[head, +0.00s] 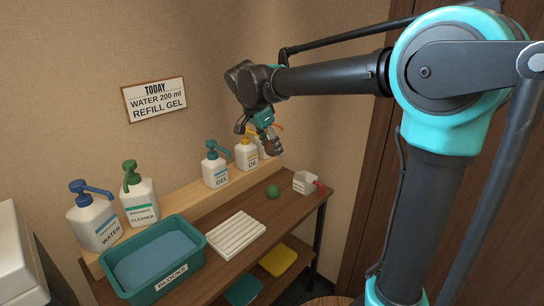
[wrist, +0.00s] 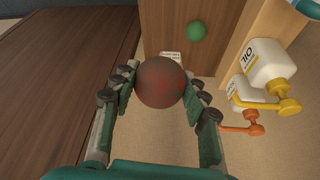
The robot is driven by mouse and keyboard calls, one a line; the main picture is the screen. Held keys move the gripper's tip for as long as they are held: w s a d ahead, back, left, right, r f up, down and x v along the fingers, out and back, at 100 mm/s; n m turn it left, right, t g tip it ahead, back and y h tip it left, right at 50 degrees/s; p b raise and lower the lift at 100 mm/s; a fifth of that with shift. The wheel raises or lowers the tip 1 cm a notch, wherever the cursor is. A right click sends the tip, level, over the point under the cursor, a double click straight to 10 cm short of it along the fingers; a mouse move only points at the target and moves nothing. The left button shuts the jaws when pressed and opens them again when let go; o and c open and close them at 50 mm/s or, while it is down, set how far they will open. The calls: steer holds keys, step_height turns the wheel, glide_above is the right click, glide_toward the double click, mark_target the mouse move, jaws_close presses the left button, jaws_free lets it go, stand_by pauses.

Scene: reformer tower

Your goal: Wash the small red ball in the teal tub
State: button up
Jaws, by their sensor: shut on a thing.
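My gripper (wrist: 160,88) is shut on a small ball (wrist: 159,82), with a finger on each side. The ball is dull red, mottled with brown-grey dirt. In the head view my gripper (head: 268,128) holds the ball (head: 275,147) in the air above the right part of the bench, near the oil bottle. The teal tub (head: 203,251) stands at the left front of the bench. It is labelled BLOCKS and has a flat blue surface inside. The tub is not in the wrist view.
A green ball (head: 273,191) lies near a small white container (head: 306,183). A white ribbed rack (head: 236,237) sits right of the tub. Pump bottles for water (head: 96,222), cleaner (head: 141,202), gel (head: 216,170) and oil (head: 246,154) stand along the back ledge.

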step_height(320, 180, up, 14)
steer(key=shift+f, duration=0.25)
stand_by(0.6)
steer(key=w+d+f+n+t+y, duration=0.1)
steer(key=w+d+f+n, duration=0.3)
steer(key=f, duration=0.6)
steer(key=w+d+f+n+y, duration=0.1)
steer(key=w+d+f, duration=0.5)
steer(key=f, duration=0.4)
steer(key=d+f+n+y, duration=0.1)
steer(key=d+f+n, duration=0.4)
steer(key=d+f, duration=0.9)
steer(key=shift+s+t+y, duration=0.3)
steer(key=shift+s, duration=0.05)
